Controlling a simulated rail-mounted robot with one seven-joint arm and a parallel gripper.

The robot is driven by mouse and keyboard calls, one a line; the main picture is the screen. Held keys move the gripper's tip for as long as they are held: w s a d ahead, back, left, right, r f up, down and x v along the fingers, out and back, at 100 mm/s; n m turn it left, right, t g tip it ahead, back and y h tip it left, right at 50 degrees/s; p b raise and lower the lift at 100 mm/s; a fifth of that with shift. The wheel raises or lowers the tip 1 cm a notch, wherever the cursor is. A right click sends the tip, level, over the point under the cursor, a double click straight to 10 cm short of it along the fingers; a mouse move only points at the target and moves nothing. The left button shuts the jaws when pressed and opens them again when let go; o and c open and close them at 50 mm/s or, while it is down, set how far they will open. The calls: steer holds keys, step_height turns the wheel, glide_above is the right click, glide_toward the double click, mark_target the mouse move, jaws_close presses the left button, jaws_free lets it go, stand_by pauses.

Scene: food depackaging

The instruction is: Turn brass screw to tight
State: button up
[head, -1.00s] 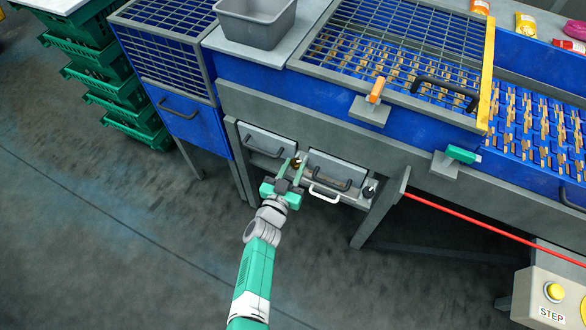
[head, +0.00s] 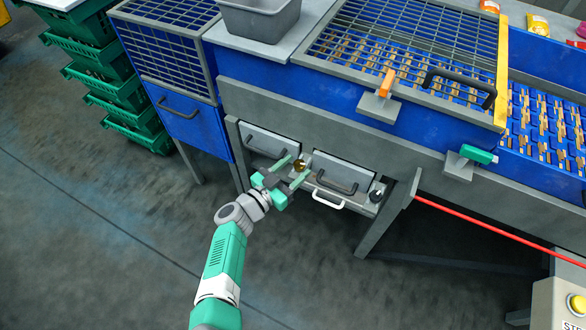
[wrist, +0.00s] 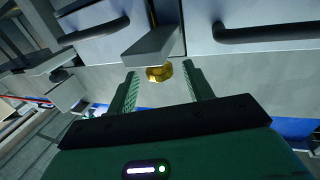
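The brass screw (head: 299,165) is on the grey front of the machine, between two drawer-like panels with dark handles. It also shows in the wrist view as a faceted gold head (wrist: 159,73), below a grey bar. My gripper (head: 298,168) is at the screw with its two green fingers apart. In the wrist view the fingers (wrist: 159,72) stand one on each side of the screw head, with visible gaps, so the gripper is open and not clamped on it. The screw's shaft is hidden.
The blue mesh-covered cabinet (head: 182,115) and green crates (head: 112,95) stand to the left. A red cord (head: 470,227) runs along the right. Floor below is clear.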

steer(key=shift+s+a+r+p, duration=0.15)
steer(key=shift+s+a+p, duration=0.1)
steer(key=shift+p, duration=0.15)
steer(key=p+v, duration=0.3)
steer(key=v, duration=0.4)
